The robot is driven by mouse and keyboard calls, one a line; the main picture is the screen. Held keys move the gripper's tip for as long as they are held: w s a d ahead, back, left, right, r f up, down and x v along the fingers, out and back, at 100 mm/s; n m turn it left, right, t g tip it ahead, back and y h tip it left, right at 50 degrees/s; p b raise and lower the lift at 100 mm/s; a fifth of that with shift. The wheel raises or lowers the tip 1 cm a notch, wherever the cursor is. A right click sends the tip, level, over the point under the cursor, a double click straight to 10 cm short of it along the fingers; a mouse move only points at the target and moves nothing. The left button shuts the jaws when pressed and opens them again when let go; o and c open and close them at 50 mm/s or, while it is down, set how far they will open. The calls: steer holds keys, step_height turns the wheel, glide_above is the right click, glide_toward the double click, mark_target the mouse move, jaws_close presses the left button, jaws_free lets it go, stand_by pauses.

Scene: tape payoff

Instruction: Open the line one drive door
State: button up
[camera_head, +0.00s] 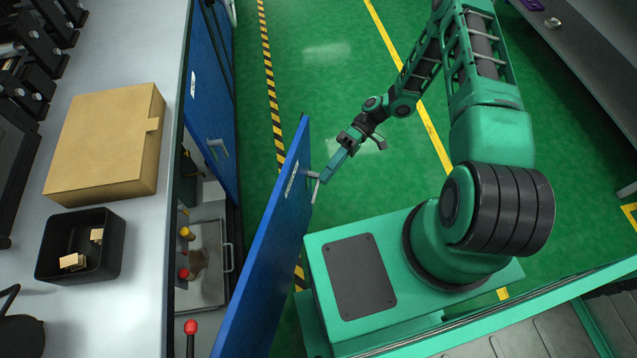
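A blue cabinet door (268,255) stands swung well out from the bench front. It has a small white label, too small to read, and a grey bar handle (316,188) on its outer face near the free edge. My gripper (325,178) is right at this handle, its fingertips at or touching the bar. The fingers are small and seen from above, so whether they are closed around the bar cannot be told. Behind the door the cabinet inside shows, with red and yellow knobs (185,233) and a pale panel with a handle (212,262).
A second blue door (208,95) with its own handle (217,148) is farther along the bench. The grey benchtop (130,225) holds a cardboard box (105,142) and a black bin (82,245). Green floor is open beyond my arm; another bench (590,60) stands at right.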

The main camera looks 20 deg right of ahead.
steer(key=v, duration=0.4)
steer(key=shift+w+d, duration=0.2)
steer(key=shift+d, duration=0.1)
